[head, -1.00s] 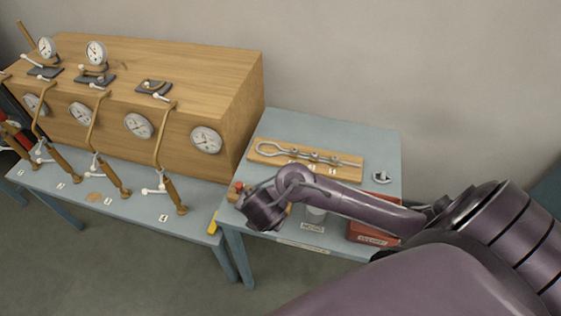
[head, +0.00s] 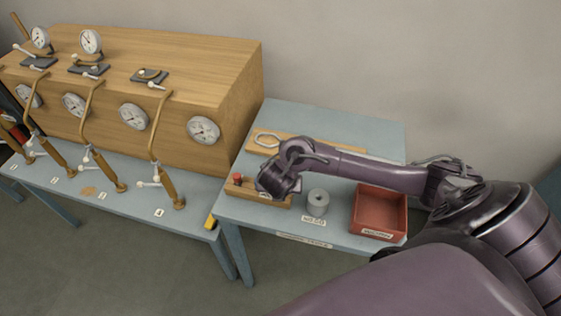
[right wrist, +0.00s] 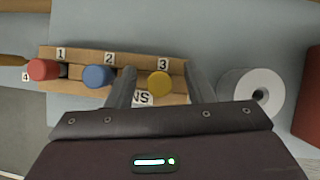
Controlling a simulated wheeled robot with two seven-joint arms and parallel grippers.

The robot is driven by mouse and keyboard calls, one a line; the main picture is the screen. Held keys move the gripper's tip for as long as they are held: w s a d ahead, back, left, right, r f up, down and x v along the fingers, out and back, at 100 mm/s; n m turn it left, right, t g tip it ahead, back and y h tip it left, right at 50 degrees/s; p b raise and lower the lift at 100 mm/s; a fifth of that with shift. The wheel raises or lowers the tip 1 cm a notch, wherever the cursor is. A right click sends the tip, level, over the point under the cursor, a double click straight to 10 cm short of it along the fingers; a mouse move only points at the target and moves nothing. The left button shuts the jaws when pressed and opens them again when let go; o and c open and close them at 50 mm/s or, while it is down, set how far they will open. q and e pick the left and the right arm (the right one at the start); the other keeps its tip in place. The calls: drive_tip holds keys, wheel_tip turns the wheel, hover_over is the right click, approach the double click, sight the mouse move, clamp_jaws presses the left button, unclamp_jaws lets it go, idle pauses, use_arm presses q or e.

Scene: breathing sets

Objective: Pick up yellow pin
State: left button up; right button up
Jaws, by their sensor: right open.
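The yellow pin (right wrist: 159,84) stands in a wooden rack (right wrist: 84,54) by label 3 in the right wrist view. A blue pin (right wrist: 98,76) by label 2 and a red pin (right wrist: 43,69) by label 1 stand to its left. My right gripper (right wrist: 161,72) is open, its fingers appearing on either side of the yellow pin. I cannot tell how far above the pin the fingertips are. In the head view my right gripper (head: 277,188) is over the rack and hides the yellow and blue pins; the red pin (head: 238,178) shows. My left gripper is not in view.
A grey cylinder (head: 317,202) with a hole and a red bin (head: 379,212) stand right of the rack. A wooden board with a metal ring (head: 267,140) lies behind, partly hidden by my arm. A wooden gauge box (head: 180,65) stands left.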

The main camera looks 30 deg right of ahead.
clamp_jaws()
idle(0.3)
drive_tip(key=shift+r, duration=0.1)
